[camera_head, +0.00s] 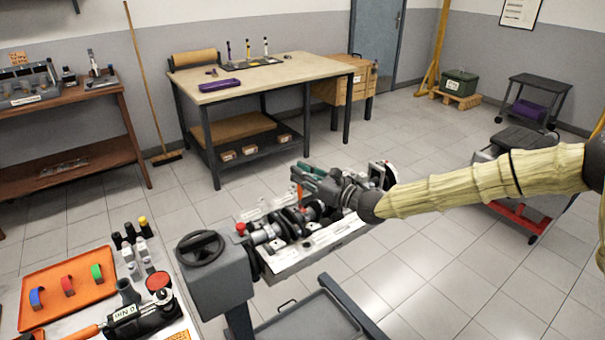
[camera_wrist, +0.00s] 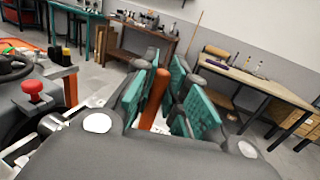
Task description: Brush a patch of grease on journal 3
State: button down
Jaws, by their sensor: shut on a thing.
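My gripper (camera_head: 308,178), with green finger pads, is above the crankshaft (camera_head: 291,222) on the grey engine stand in the head view. In the wrist view its pads close around an upright orange-brown handle (camera_wrist: 153,98), which seems to be the brush. In the head view a short orange part of the brush (camera_head: 299,194) shows below the fingers. Its bristle end is too small to make out, so I cannot tell whether it touches a journal. I cannot tell which journal is number 3, and no grease patch is distinguishable. My gripper and wrist cover the right part of the crankshaft.
The stand has a black handwheel (camera_head: 201,248) and a red knob (camera_head: 240,228) at its left. A bench at lower left holds an orange tray (camera_head: 66,312) with coloured pieces, and several bottles. A wooden-topped workbench (camera_head: 300,70) stands behind.

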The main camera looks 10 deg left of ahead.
jog(key=shift+w, duration=0.1)
jog(key=shift+s+d, duration=0.65)
jog(key=shift+s, duration=0.2)
dwell(1.1)
jog(key=shift+r+p, duration=1.5)
jog(key=shift+r, duration=1.6)
